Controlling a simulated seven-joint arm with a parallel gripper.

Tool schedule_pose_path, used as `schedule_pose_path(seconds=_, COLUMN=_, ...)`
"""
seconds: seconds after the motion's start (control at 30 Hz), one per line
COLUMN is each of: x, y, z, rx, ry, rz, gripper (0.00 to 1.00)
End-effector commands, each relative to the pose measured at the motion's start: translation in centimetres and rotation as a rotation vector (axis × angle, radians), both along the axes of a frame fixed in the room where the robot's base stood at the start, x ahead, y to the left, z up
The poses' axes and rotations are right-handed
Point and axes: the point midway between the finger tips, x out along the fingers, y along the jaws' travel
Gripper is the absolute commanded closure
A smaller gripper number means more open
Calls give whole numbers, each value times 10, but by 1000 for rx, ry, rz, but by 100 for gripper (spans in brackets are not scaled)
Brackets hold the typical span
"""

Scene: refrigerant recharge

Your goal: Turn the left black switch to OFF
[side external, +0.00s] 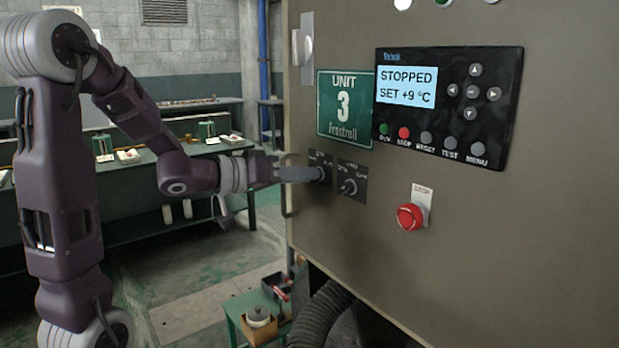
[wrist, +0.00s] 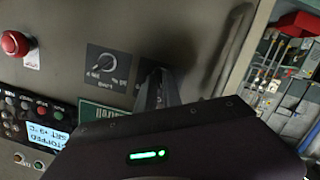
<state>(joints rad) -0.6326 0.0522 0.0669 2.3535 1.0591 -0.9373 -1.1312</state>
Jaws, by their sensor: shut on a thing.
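The left black switch (side external: 322,174) sits on a small dark plate on the grey cabinet front, below the green UNIT 3 sign. My gripper (side external: 306,174) reaches in from the left, with its fingers shut on this switch. The fingers hide most of the knob, so I cannot read its position. In the wrist view my gripper (wrist: 161,90) covers the left switch.
A control panel (side external: 447,105) above reads STOPPED, SET +9 °C. A red emergency button (side external: 410,216) is at lower right. A handle (side external: 301,47) is on the cabinet's upper left. A small green table (side external: 240,306) with boxes stands below. Open floor lies left of the cabinet.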

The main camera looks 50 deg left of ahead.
Motion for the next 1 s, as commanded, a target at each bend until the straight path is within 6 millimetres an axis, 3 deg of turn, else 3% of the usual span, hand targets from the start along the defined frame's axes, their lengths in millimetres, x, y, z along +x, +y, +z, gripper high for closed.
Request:
schedule_pose_path(seconds=0.2, x=0, y=-2, z=1, rx=257, ry=-2, rz=-1, gripper=100)
schedule_pose_path(seconds=0.4, x=0, y=-2, z=1, rx=268, ry=-3, rz=0, gripper=100)
schedule_pose_path(seconds=0.6, x=0, y=-3, z=2, rx=473, ry=-3, rz=0, gripper=100)
schedule_pose_path(seconds=0.77, x=0, y=-3, z=2, rx=484, ry=-3, rz=1, gripper=100)
schedule_pose_path(seconds=0.8, x=0, y=-3, z=2, rx=483, ry=-3, rz=0, gripper=86)
schedule_pose_path(seconds=0.9, x=0, y=-3, z=2, rx=482, ry=-2, rz=0, gripper=67)
schedule_pose_path(seconds=1.0, x=0, y=-3, z=1, rx=483, ry=-2, rz=1, gripper=67)
